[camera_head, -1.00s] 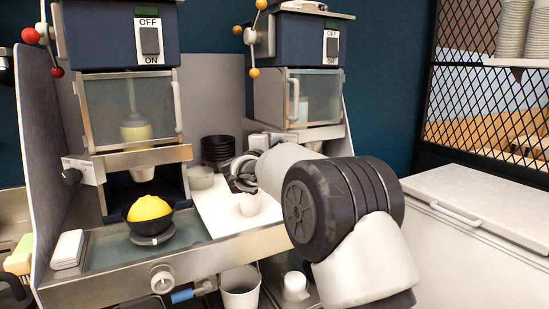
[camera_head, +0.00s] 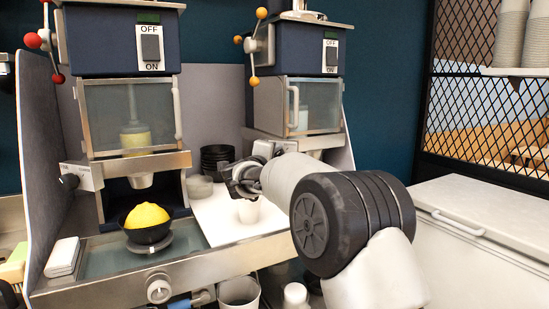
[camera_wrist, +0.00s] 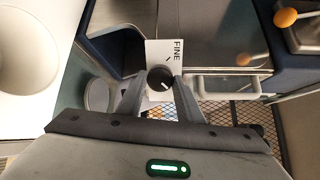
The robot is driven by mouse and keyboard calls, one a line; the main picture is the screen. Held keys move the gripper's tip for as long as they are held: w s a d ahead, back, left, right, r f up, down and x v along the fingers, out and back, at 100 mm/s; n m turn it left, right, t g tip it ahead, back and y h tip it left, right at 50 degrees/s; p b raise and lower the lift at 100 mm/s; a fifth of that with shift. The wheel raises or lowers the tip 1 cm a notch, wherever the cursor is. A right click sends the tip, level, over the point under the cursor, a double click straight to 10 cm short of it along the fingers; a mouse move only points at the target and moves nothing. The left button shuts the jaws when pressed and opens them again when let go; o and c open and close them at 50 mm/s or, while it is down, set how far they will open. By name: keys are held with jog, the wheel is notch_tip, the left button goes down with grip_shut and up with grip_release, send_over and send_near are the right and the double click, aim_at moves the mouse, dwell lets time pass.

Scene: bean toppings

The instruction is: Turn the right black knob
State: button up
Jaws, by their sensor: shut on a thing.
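The right black knob (camera_wrist: 159,80) shows in the wrist view in front of a white plate marked "FINE", with a light pointer line on its face. My gripper (camera_wrist: 159,88) has one finger on each side of the knob and is shut on it. In the head view my gripper (camera_head: 243,180) is at the front of the right machine (camera_head: 297,55), and it and the arm hide the right knob there. The left machine's black knob (camera_head: 69,182) is clear of the arm.
A white cup (camera_head: 249,212) stands on the white surface below my gripper. Black bowls (camera_head: 217,155) are stacked behind it. A black bowl with a yellow heap (camera_head: 147,215) sits under the left machine (camera_head: 120,45). A white chest (camera_head: 485,225) stands at the right.

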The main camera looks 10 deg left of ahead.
jog(key=o, duration=1)
jog(key=v, duration=1.7)
jog(key=shift+s, duration=0.25)
